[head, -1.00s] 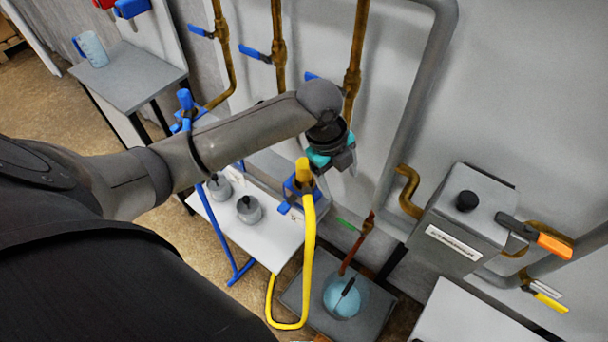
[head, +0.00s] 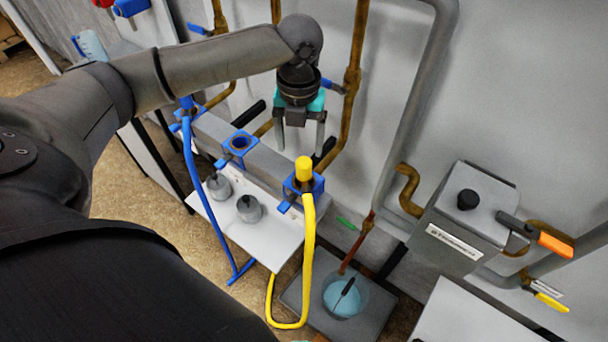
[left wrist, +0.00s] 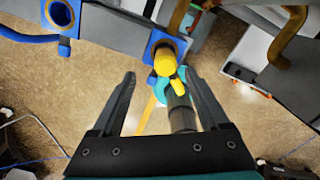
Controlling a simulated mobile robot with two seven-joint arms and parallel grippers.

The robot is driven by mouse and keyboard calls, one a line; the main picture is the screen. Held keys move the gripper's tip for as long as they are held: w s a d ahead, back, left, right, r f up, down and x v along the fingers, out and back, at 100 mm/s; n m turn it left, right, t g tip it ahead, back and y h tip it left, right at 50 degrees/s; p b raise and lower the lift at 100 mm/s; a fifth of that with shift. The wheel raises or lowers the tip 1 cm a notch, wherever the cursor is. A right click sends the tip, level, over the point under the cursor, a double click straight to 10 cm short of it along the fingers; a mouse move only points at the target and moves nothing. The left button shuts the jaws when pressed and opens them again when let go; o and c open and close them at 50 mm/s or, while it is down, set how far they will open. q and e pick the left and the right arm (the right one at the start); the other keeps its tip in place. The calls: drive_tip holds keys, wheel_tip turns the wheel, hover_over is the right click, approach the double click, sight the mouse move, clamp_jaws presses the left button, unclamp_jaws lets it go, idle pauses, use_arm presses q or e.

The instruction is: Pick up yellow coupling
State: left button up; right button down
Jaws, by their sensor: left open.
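The yellow coupling (head: 303,168) stands upright in a blue clamp-like holder (head: 302,188) on the pipe, with a yellow hose (head: 309,230) running down from it. My left gripper (head: 299,143) is open and empty, above and slightly behind the coupling in the head view, fingers pointing down. In the left wrist view the yellow coupling (left wrist: 165,60) shows between and just beyond the two open fingers (left wrist: 161,78), apart from them. My right gripper is not in view.
An empty blue holder (head: 240,145) and a blue hose (head: 194,170) are to the left. Two grey weights (head: 249,209) sit on a white table (head: 266,240). A beaker of blue liquid (head: 345,296) stands low down. A grey box (head: 466,220) is to the right.

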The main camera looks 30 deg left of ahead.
sight(303, 162)
use_arm(q)
wheel_tip(303, 162, down, 3)
drive_tip(key=shift+r, duration=0.15)
drive_tip(key=f, duration=0.2)
drive_tip(key=d+f, duration=0.1)
drive_tip(key=f, duration=0.2)
drive_tip(key=shift+s+f+b, duration=0.1)
drive_tip(key=shift+f+b, duration=0.05)
drive_tip(key=shift+b, duration=0.2)
clamp_jaws()
idle(0.3)
